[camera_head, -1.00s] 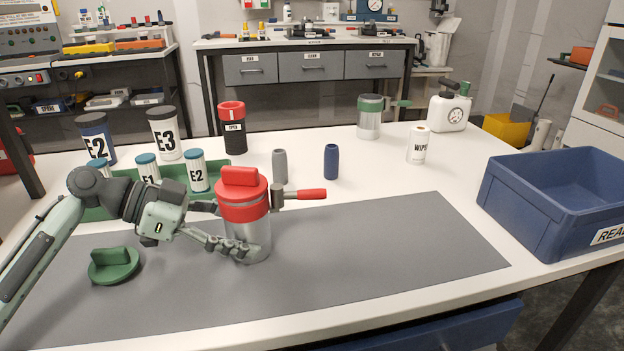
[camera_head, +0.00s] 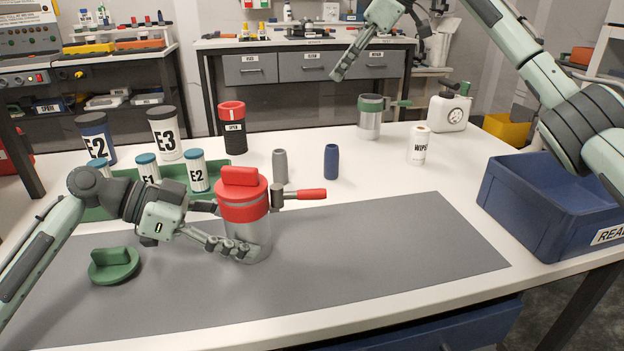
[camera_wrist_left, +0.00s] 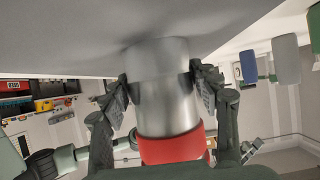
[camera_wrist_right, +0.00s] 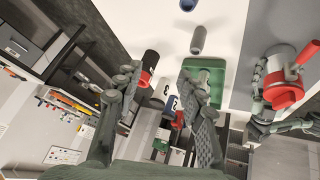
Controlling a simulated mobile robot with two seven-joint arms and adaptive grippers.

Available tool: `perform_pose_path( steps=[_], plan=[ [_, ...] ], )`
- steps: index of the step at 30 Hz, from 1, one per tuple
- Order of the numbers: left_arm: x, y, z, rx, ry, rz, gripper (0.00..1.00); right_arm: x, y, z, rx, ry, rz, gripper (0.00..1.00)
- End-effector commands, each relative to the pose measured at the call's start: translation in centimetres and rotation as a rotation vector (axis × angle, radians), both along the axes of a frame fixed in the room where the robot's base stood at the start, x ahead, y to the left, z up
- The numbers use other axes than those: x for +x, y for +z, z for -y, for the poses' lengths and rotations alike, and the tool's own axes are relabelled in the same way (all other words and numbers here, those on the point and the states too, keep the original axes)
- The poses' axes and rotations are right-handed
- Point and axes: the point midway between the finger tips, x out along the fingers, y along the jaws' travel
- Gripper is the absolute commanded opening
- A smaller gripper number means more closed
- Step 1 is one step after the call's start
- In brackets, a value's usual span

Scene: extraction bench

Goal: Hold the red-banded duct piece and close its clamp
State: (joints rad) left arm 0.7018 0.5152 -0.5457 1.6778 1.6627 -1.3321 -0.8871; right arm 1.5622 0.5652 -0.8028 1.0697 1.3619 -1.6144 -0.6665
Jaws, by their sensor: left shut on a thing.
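The red-banded duct piece (camera_head: 246,232) stands upright on the grey mat, a metal cylinder with a red band and red top. Its clamp (camera_head: 277,196) has a red handle (camera_head: 308,194) sticking out to the right. My left gripper (camera_head: 240,245) is shut around the lower metal body; the left wrist view shows a finger on each side of the duct piece (camera_wrist_left: 168,105). My right gripper (camera_head: 342,70) is raised over the back of the bench, well away from the duct piece. In the right wrist view, its fingers (camera_wrist_right: 160,80) are apart with nothing between them.
A green lid (camera_head: 114,265) lies on the mat (camera_head: 380,260) at left. A green rack (camera_head: 125,185) with labelled jars stands behind my left gripper. Grey (camera_head: 280,166) and blue (camera_head: 331,162) cylinders stand behind the clamp. A blue crate (camera_head: 548,190) is at right. The mat's right half is clear.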

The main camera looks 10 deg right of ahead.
Motion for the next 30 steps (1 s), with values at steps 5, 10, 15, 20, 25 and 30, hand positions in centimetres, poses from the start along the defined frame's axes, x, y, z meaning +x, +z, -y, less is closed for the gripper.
perform_pose_path(
  steps=[5, 10, 15, 20, 25, 30],
  plan=[
    [0.0, 0.0, 0.0, 0.001, 0.000, 0.000, 0.38, -7.8, 0.9, -9.0, -0.195, 0.219, -0.209, 0.39],
    [0.0, 0.0, 0.0, 0.000, 0.000, 0.000, 0.38, -13.4, -0.8, -10.9, -0.359, 0.325, -0.416, 0.39],
    [0.0, 0.0, 0.0, 0.000, 0.000, 0.000, 0.38, -16.1, -2.2, -10.7, -0.439, 0.374, -0.545, 0.39],
    [0.0, 0.0, 0.0, 0.000, 0.000, 0.000, 0.38, -17.0, -3.4, -10.6, -0.457, 0.390, -0.581, 0.39],
    [0.0, 0.0, 0.0, 0.000, 0.000, 0.000, 0.38, -17.5, -6.1, -10.7, -0.454, 0.392, -0.583, 0.39],
    [0.0, 0.0, 0.0, 0.000, 0.000, 0.000, 0.38, -18.2, -9.6, -10.8, -0.453, 0.391, -0.581, 0.39]
  ],
)
